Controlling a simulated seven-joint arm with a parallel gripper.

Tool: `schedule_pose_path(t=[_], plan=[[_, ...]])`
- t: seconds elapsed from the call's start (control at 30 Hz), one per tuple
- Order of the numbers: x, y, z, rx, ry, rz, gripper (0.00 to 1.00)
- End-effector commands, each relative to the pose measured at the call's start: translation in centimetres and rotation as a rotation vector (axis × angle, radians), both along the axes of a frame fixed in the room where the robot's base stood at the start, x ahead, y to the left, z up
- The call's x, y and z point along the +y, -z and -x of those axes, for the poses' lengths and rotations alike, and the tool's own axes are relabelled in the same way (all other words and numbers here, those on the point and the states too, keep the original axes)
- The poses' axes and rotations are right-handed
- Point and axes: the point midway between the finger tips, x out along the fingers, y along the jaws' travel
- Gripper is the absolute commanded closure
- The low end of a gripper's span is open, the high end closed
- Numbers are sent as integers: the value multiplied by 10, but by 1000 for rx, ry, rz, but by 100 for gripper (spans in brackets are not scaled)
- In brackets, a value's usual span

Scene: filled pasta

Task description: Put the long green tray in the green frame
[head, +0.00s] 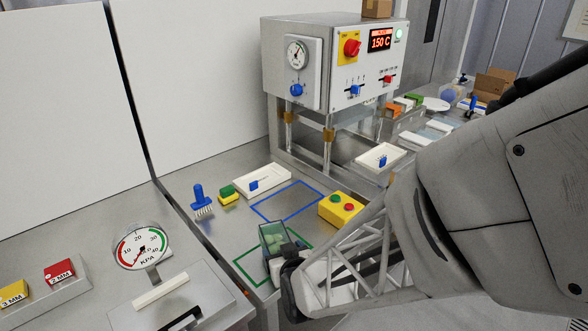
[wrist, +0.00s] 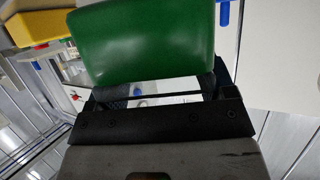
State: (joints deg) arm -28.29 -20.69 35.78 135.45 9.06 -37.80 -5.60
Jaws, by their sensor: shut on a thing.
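The long green tray (head: 272,236) is in my gripper (head: 286,254). In the head view it looks dark green, with pale green lumps in it, and it is steeply tilted. In the wrist view its smooth green end (wrist: 145,42) is between the black fingers of my gripper (wrist: 155,92). The green frame (head: 250,249) is an outline on the steel table. The tray and gripper overlap its middle and right part in the head view. I cannot tell how high the tray is above the table.
A blue frame (head: 262,212) lies just behind. A yellow button box (head: 340,209) stands to the right. A white tray (head: 263,181), a sponge (head: 229,193) and a blue brush (head: 200,199) are behind. A pressure gauge (head: 139,247) stands at left, and a press (head: 330,62) at the back.

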Motion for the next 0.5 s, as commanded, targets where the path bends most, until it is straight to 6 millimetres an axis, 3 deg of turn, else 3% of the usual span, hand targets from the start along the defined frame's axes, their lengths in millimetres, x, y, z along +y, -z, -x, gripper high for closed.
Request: schedule_pose_path(t=[0.3, 0.5], plan=[[16, 3, -34, 0, 0, -1, 69], [21, 4, -44, 0, 0, -1, 69]])
